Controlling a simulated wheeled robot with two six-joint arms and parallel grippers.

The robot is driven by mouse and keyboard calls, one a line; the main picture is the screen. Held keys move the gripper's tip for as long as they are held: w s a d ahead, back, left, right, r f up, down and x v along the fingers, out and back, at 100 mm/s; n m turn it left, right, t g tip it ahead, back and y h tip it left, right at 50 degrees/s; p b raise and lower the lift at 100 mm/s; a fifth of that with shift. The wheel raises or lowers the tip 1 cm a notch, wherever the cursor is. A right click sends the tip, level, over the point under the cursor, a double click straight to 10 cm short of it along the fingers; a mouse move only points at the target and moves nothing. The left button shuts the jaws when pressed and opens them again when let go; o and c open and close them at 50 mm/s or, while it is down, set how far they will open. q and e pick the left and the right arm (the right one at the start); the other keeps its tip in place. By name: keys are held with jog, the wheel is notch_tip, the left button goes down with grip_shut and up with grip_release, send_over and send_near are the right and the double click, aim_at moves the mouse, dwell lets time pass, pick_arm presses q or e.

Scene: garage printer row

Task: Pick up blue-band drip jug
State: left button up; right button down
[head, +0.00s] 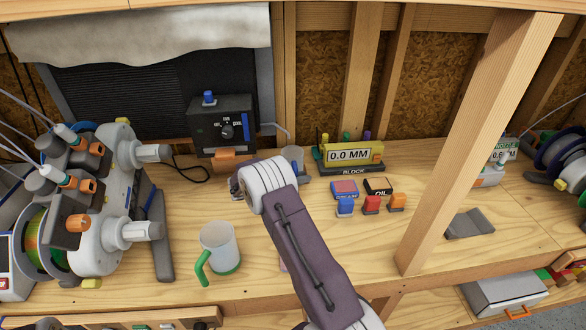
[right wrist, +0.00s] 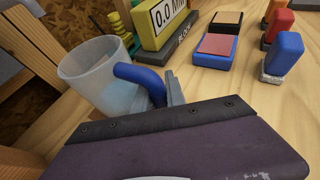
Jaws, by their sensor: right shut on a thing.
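The blue-band drip jug is a translucent cup with a thick blue handle, clear in the right wrist view (right wrist: 100,75). In the head view my right arm hides most of the gripper. The jug looks upright; I cannot tell whether its base touches the bench. My left gripper is not in view.
A similar jug with a green handle (head: 221,248) stands at the front of the bench. A block stand marked 0.0 MM (head: 352,155) and several small coloured blocks are to the right. A spool machine (head: 115,200) is left. A wooden post (head: 480,140) rises at the right.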

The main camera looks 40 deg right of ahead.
dwell(0.5)
jog(key=shift+r, duration=0.5)
jog(key=r, duration=0.3)
jog(key=shift+s+r, duration=0.25)
jog(key=shift+s, duration=0.05)
jog(key=s+d+r, duration=0.2)
jog(key=s+r, duration=0.4)
jog(key=s, duration=0.4)
jog(key=shift+s+r, duration=0.25)
jog(key=shift+s, duration=0.15)
